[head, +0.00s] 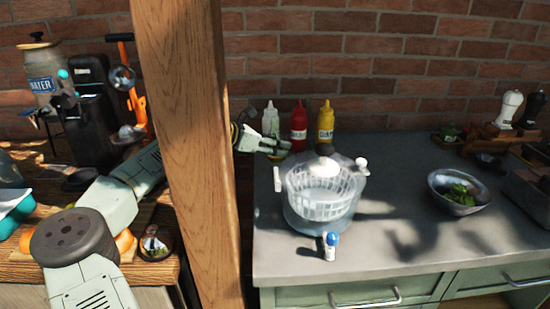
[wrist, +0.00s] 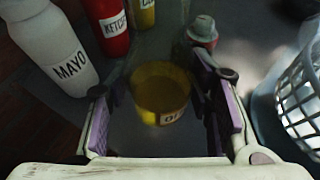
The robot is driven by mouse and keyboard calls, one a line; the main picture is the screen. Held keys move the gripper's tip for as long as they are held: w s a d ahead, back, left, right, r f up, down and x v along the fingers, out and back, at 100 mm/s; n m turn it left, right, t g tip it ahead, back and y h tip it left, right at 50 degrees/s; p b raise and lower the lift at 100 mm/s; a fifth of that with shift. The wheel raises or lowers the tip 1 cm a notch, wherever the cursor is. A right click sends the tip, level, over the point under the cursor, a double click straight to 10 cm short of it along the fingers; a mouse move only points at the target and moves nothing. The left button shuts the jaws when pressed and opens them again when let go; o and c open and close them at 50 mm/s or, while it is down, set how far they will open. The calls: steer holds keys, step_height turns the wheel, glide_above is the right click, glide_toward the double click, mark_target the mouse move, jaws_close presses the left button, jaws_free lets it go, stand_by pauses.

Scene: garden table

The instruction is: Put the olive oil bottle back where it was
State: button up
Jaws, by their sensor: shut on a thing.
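My gripper (head: 278,147) reaches from behind the wooden post to just in front of the sauce bottles, low over the grey counter. In the wrist view my gripper (wrist: 156,82) has its two purple-padded fingers on either side of the olive oil bottle (wrist: 160,98). It shows as a yellow, see-through round body with a partly hidden label starting with "O". The gripper is shut on it. The bottle looks close to upright; whether its base touches the counter I cannot tell. I cannot make it out in the head view.
White mayo (head: 270,120), red ketchup (head: 299,127) and yellow (head: 326,122) bottles stand behind the gripper by the brick wall. A salad spinner (head: 322,205) stands to the right. A grey-capped item (wrist: 203,28) shows near the right fingertip. The wooden post (head: 190,150) hides part of my arm.

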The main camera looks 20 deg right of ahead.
mark_target(268, 156)
steer(key=shift+f, duration=2.05)
steer(key=shift+f, duration=0.1)
steer(key=shift+f, duration=0.2)
steer(key=o, duration=1.4)
steer(key=shift+r, duration=0.1)
steer(key=shift+c, duration=0.2)
steer(key=shift+r, duration=0.3)
steer(key=b+v, duration=0.3)
steer(key=v, duration=0.9)
steer(key=shift+b, duration=0.4)
